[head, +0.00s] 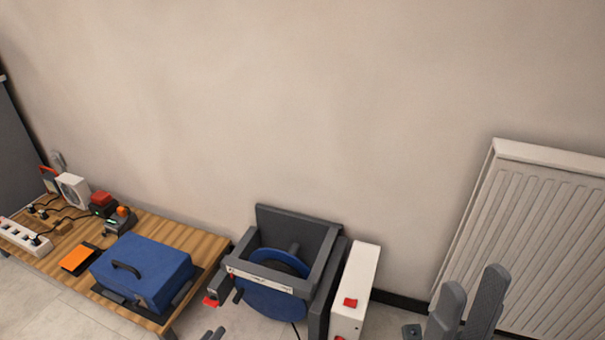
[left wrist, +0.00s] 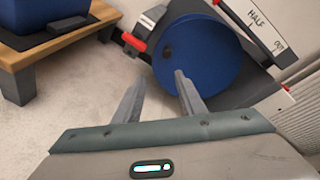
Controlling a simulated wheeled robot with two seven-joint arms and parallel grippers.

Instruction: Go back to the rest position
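My left gripper (head: 212,334) shows only as fingertips at the bottom edge of the head view. In the left wrist view its two fingers (left wrist: 155,90) are apart with nothing between them. It is in front of a grey-framed machine with a blue round drum (left wrist: 195,58); that machine (head: 285,260) also stands against the wall in the head view. My right gripper (head: 473,278) stands upright at the lower right of the head view. Its two grey fingers are apart, with nothing seen between them. The rest of both arms is out of the head view.
A low wooden table (head: 190,238) at left holds a blue case (head: 140,270), an orange pad (head: 78,259), a power strip (head: 25,237) and small devices. A white box with red switches (head: 356,285) stands right of the drum machine. A radiator (head: 545,220) is at right.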

